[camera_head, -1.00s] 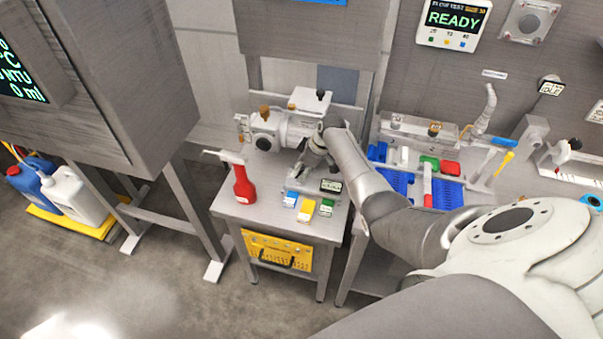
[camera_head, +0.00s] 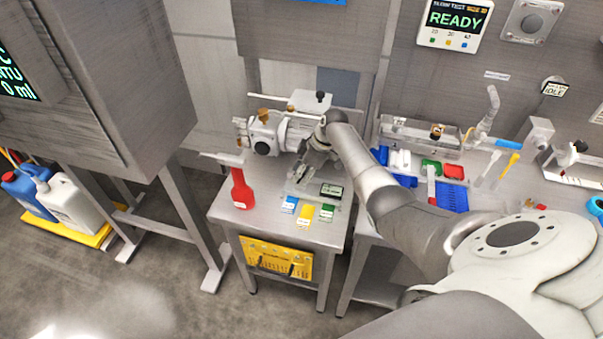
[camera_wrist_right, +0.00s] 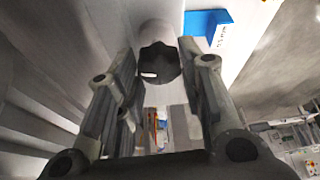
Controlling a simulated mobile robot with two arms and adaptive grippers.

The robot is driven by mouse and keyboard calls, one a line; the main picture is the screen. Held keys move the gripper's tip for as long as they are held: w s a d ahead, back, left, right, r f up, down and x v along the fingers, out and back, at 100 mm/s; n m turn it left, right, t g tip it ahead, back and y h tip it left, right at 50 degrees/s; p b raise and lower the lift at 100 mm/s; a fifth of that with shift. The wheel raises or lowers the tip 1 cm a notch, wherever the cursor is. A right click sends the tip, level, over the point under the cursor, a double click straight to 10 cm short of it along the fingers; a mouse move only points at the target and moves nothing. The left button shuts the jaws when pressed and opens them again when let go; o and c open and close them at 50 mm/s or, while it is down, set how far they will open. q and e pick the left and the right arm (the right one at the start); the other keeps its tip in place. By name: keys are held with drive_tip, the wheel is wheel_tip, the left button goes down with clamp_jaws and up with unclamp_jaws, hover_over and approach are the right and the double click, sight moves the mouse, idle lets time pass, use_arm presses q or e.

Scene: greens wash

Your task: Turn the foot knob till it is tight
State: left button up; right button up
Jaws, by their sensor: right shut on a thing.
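The foot knob (camera_wrist_right: 158,62) is black with a small white mark and sits under a pale round part in the right wrist view. My right gripper (camera_wrist_right: 160,78) has a finger on each side of it and is shut on it. In the head view my right gripper (camera_head: 303,172) is low at the front of the white machine (camera_head: 285,133) on the small steel table. The knob itself is hidden there by the gripper and arm. My left gripper is not in view.
A small display (camera_head: 331,190) and blue, yellow and green blocks lie in front. A bench with blue trays (camera_head: 453,197) is to the right. My right arm spans the gap between.

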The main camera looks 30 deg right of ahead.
drive_tip(key=o, duration=1)
